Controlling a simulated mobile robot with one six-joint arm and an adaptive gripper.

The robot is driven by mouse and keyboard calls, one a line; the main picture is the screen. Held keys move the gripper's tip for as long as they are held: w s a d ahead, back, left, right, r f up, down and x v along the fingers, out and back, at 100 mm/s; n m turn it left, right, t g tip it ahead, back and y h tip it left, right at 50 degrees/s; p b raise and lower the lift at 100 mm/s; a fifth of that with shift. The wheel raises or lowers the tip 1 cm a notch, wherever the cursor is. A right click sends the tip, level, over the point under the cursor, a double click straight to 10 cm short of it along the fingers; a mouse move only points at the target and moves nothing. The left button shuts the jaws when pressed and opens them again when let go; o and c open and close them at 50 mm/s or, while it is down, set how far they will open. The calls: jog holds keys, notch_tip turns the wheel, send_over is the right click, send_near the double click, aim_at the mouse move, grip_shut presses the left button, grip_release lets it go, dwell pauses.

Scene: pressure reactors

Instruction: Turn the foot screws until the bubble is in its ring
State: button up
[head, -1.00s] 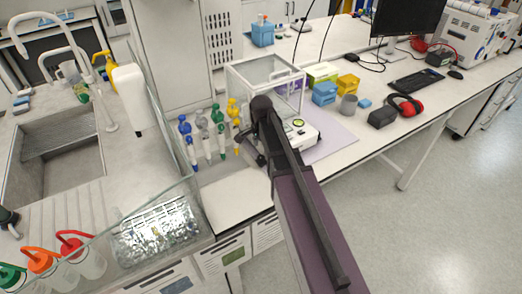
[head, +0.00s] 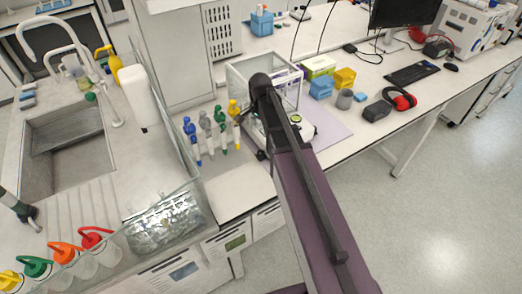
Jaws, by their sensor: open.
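The balance with its clear glass draft shield (head: 262,72) stands on the bench in the head view, on a pale purple mat (head: 328,130). A round green bubble level (head: 295,118) shows on its white base, just right of my arm. The bubble and its ring are too small to tell apart. The foot screws are hidden or too small to make out. My arm crosses in front of the balance. My gripper (head: 262,153) is open, and only a small dark part of it shows at the balance's lower left; its fingers are mostly hidden behind my arm.
Several pipettes (head: 220,130) stand left of the balance. Blue and yellow boxes (head: 344,78), a grey cup (head: 344,99) and red ear defenders (head: 403,100) lie to its right. A sink (head: 62,140) and wash bottles (head: 65,252) are at left. The floor at right is clear.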

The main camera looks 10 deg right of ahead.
aim_at(260, 152)
jog(key=shift+f, duration=0.15)
notch_tip(260, 152, down, 14)
jog(key=b, duration=1.3)
jog(key=shift+r+b, duration=0.25)
jog(key=shift+b, duration=0.15)
grip_shut()
dwell(0.3)
